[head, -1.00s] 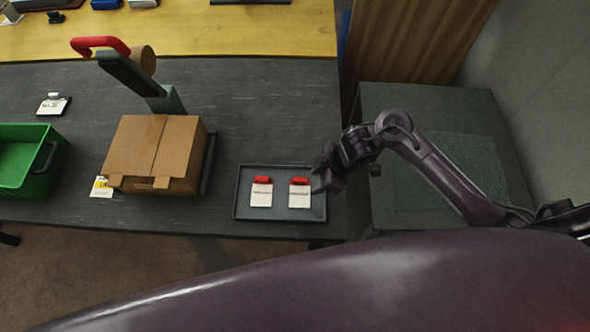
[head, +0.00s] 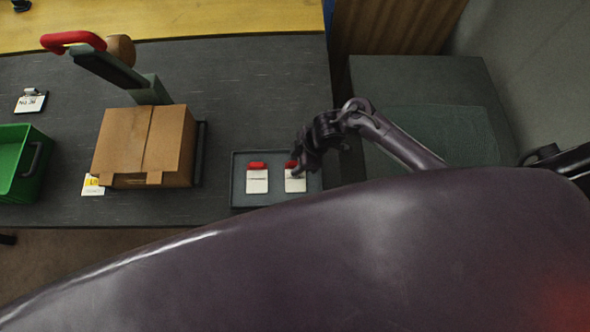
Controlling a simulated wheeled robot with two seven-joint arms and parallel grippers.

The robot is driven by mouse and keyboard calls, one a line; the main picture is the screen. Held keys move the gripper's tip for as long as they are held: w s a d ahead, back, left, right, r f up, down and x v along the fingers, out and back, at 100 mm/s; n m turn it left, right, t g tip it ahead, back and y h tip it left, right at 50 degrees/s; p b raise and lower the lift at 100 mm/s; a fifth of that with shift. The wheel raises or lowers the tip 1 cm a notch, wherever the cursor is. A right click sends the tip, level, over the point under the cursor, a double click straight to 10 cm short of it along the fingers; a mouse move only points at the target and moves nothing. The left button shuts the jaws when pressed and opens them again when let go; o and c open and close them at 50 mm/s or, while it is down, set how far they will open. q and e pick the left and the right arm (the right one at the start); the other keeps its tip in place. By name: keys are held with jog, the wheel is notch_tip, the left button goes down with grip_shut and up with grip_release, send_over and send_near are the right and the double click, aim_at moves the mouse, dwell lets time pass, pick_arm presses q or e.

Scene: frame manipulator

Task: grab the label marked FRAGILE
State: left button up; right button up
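Two white labels with red tops lie side by side in a dark grey tray (head: 239,197) on the table: a left label (head: 257,182) and a right label (head: 295,184). Their print is too small to read, so I cannot tell which is marked FRAGILE. My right gripper (head: 297,168) is over the upper end of the right label and partly covers its red top. I cannot tell whether its fingers are open or whether they touch the label. My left gripper is not in view.
A cardboard box (head: 145,145) stands left of the tray, in front of a tape dispenser with a red handle (head: 72,40). A green bin (head: 22,165) is at the far left. A clip with a card (head: 32,101) lies behind it. A yellow-marked card (head: 93,186) lies by the box.

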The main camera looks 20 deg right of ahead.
grip_shut()
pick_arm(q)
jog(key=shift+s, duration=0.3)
pick_arm(e)
jog(key=shift+r, duration=0.15)
